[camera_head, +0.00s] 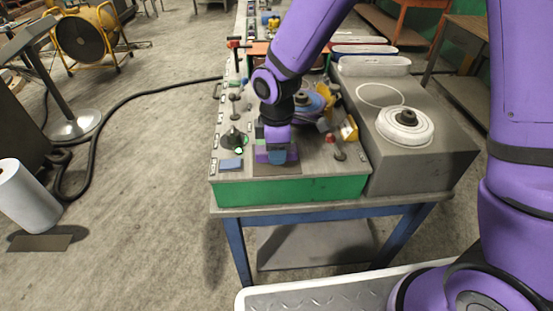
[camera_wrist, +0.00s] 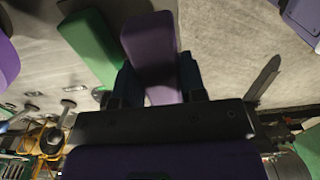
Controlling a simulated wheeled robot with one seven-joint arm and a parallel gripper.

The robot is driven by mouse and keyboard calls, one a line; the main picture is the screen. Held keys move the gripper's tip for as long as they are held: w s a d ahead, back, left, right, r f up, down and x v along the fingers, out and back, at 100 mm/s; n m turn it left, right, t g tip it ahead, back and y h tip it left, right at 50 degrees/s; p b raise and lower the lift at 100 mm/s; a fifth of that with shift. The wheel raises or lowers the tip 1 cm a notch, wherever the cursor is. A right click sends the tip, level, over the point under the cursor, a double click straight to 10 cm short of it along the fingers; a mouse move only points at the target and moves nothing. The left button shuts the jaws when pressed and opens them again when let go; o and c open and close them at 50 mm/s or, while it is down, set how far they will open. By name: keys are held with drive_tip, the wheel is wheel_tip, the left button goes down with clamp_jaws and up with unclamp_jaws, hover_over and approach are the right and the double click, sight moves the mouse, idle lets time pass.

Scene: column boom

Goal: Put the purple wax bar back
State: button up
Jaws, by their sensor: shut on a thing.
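The purple wax bar (camera_wrist: 150,45) is between the two fingers of my gripper (camera_wrist: 156,80) in the wrist view, and the gripper is shut on it. In the head view my gripper (camera_head: 278,156) points down at the front of the workbench, with the purple bar (camera_head: 261,155) showing at its left side. The gripper hides part of the bar. A dark flat pad (camera_head: 280,167) lies under the gripper; I cannot tell whether the bar touches it.
A blue block (camera_head: 231,165) lies left of the gripper, near a dark cone (camera_head: 233,139). A yellow piece (camera_head: 348,130) and upright knobs stand to the right. A grey box with a white disc (camera_head: 405,126) stands farther right. The bench's green front edge (camera_head: 290,190) is close.

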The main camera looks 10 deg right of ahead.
sight(276, 168)
drive_tip(key=shift+f, duration=1.7)
drive_tip(key=shift+f, duration=0.1)
drive_tip(key=o, duration=0.9)
drive_tip(key=shift+o, duration=0.2)
wheel_tip(276, 168, up, 12)
drive_tip(key=shift+r, duration=0.1)
drive_tip(key=shift+d+r, duration=0.1)
